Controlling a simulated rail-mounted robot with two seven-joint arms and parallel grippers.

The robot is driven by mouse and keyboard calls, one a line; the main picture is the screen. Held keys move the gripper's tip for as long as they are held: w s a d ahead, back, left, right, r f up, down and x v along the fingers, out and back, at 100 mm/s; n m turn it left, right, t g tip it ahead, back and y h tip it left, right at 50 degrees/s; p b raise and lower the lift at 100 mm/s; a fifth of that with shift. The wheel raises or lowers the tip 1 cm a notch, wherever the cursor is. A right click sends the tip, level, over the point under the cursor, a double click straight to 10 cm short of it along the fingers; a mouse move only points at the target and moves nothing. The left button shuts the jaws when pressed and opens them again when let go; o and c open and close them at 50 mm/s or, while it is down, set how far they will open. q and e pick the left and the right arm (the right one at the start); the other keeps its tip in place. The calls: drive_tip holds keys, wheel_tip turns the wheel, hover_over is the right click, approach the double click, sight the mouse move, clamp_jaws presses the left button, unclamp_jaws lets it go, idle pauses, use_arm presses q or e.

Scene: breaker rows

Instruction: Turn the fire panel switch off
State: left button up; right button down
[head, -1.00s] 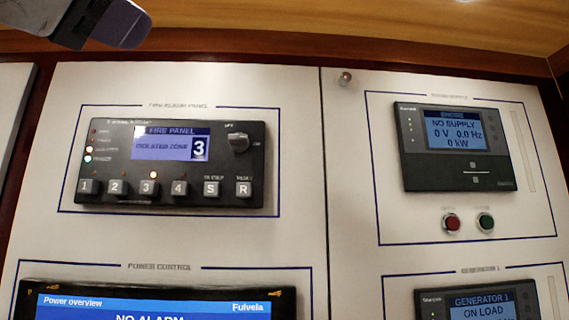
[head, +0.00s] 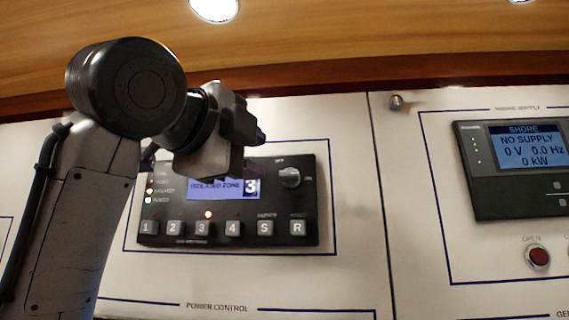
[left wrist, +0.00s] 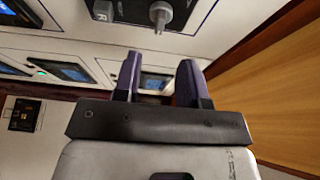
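The fire panel (head: 170,222) is a dark unit on the white wall with numbered buttons and a blue display showing "ISOLATED ZONE 3". Its switch is a grey rotary knob (head: 290,178) at the upper right, with OFF printed above and ON at its right; its grip seems to lie toward ON. The knob also shows at the top of the left wrist view (left wrist: 160,14). My left gripper (head: 250,146) is left of and above the knob, apart from it, and covers the display's top. Its two fingers (left wrist: 158,80) are spread and empty. My right gripper is out of view.
A shore supply unit (head: 500,200) with a red OPEN button (head: 538,257) is on the right panel. A small round metal fitting (head: 397,102) sticks out near the panel seam. The wall right of the knob is clear.

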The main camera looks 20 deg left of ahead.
sight(286, 174)
use_arm(q)
drive_tip(key=w+p, duration=0.1)
drive_tip(key=w, duration=0.1)
drive_tip(key=w+p, duration=0.1)
drive_tip(key=w, duration=0.2)
drive_tip(key=w+d+p, duration=0.1)
drive_tip(key=w, duration=0.2)
drive_tip(key=shift+r+p, duration=0.1)
drive_tip(key=shift+p, duration=0.2)
drive_tip(key=shift+w+d, duration=0.1)
drive_tip(key=shift+w, duration=0.55)
drive_tip(key=shift+c, duration=0.3)
drive_tip(key=c, duration=0.5)
